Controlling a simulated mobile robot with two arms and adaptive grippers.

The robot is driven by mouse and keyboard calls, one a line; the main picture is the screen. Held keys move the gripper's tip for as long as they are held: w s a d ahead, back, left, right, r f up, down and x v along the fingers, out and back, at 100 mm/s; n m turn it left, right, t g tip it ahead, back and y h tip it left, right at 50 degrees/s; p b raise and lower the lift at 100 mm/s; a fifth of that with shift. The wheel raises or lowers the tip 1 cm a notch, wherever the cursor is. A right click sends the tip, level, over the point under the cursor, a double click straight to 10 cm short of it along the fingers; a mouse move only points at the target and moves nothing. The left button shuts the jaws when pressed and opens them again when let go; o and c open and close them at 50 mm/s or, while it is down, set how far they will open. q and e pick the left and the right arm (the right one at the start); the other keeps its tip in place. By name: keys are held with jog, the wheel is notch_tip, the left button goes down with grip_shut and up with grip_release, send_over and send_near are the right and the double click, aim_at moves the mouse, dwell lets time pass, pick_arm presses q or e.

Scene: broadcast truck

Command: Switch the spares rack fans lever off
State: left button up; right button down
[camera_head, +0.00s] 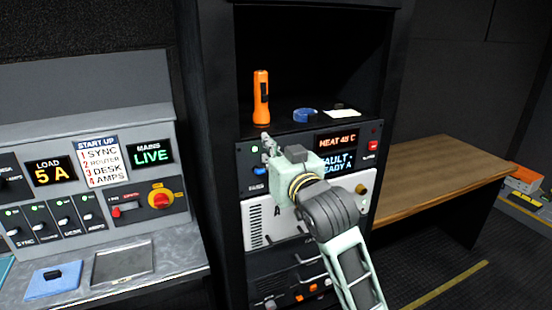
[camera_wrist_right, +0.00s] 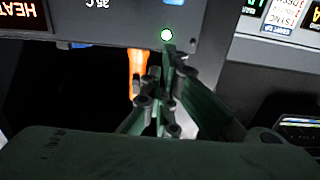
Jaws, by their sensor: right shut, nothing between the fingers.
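I cannot tell for certain which control is the fans lever; my gripper and arm hide part of the panel. My right gripper (camera_head: 267,145) is shut and empty in front of the panel's upper left. In the right wrist view its closed fingertips (camera_wrist_right: 170,55) are just by a glowing light (camera_wrist_right: 167,34) on the panel; contact cannot be told. My left gripper is not in view.
An orange flashlight (camera_head: 261,98), blue tape roll (camera_head: 304,115) and pale card (camera_head: 341,113) sit on the shelf above. The panel's displays read heat (camera_head: 336,141) and a partly covered fault line (camera_head: 338,162). A control desk (camera_head: 110,108) stands left, a wooden bench (camera_head: 440,170) right.

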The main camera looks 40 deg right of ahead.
aim_at(263, 170)
jog(key=p+x, duration=0.1)
jog(key=x, duration=0.4)
jog(key=shift+w+r+p, duration=0.1)
jog(key=shift+w+p, duration=0.05)
jog(key=shift+p, duration=0.2)
jog(key=shift+s+a+f, duration=0.1)
jog(key=shift+s+f, duration=0.15)
jog(key=shift+f, duration=0.35)
jog(key=shift+s+f, duration=0.2)
jog(key=shift+f, duration=0.4)
jog(key=shift+s+f+p, duration=0.35)
jog(key=shift+s+f, duration=0.05)
jog(key=shift+f, duration=0.3)
jog(key=shift+w, duration=0.1)
